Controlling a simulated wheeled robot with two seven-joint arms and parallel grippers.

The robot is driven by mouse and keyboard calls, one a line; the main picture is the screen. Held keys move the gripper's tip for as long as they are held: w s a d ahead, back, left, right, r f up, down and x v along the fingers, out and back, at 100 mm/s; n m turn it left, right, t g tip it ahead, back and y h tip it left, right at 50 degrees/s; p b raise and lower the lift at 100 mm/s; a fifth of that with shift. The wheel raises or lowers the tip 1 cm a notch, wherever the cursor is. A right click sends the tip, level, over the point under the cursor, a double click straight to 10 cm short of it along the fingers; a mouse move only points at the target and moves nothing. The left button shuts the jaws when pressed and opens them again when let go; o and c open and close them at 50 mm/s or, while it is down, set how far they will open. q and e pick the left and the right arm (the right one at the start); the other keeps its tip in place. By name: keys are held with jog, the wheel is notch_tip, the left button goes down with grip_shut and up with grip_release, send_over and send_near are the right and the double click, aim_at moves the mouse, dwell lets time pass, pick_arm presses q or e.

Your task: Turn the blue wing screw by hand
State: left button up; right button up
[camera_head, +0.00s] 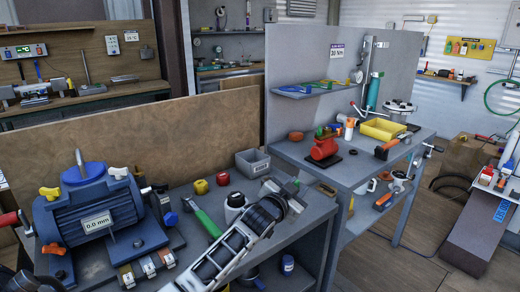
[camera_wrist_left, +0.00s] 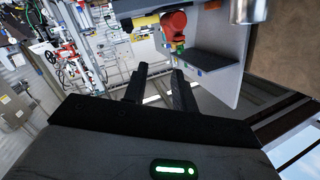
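The blue wing screw (camera_head: 170,218) is small and sits low at the right foot of the blue motor (camera_head: 97,208) in the head view. Its exact wing angle is too small to tell. My left gripper (camera_head: 287,190) is out to the right of it, over the right end of the front bench, well apart from the screw. In the left wrist view my left gripper (camera_wrist_left: 160,80) has its two black fingers spread with nothing between them. The blue wing screw does not show in that view. My right gripper is in neither view.
Yellow wing screws (camera_head: 50,193) and an orange one (camera_head: 53,248) are also on the motor. A second bench (camera_head: 350,172) holds a red device (camera_head: 323,148).

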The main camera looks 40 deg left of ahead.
pick_arm(q)
jog(key=s+d+f+g+h, duration=0.1)
jog(key=s+d+f+g, duration=0.1)
jog(key=s+d+f, duration=0.5)
jog(key=s+d+f+g+h, duration=0.2)
jog(key=s+d+f, duration=0.2)
jog(key=s+f, duration=0.55)
jog(key=s+d+f+g, duration=0.1)
jog(key=s+d, duration=0.1)
jog(key=s, duration=0.6)
jog(key=s+d+f+n+g, duration=0.1)
jog(key=s+d, duration=0.2)
jog(key=s, duration=0.6)
jog(key=shift+s+d+f+n+h, duration=0.15)
jog(key=shift+d+f+n+h, duration=0.15)
jog(key=shift+h, duration=0.1)
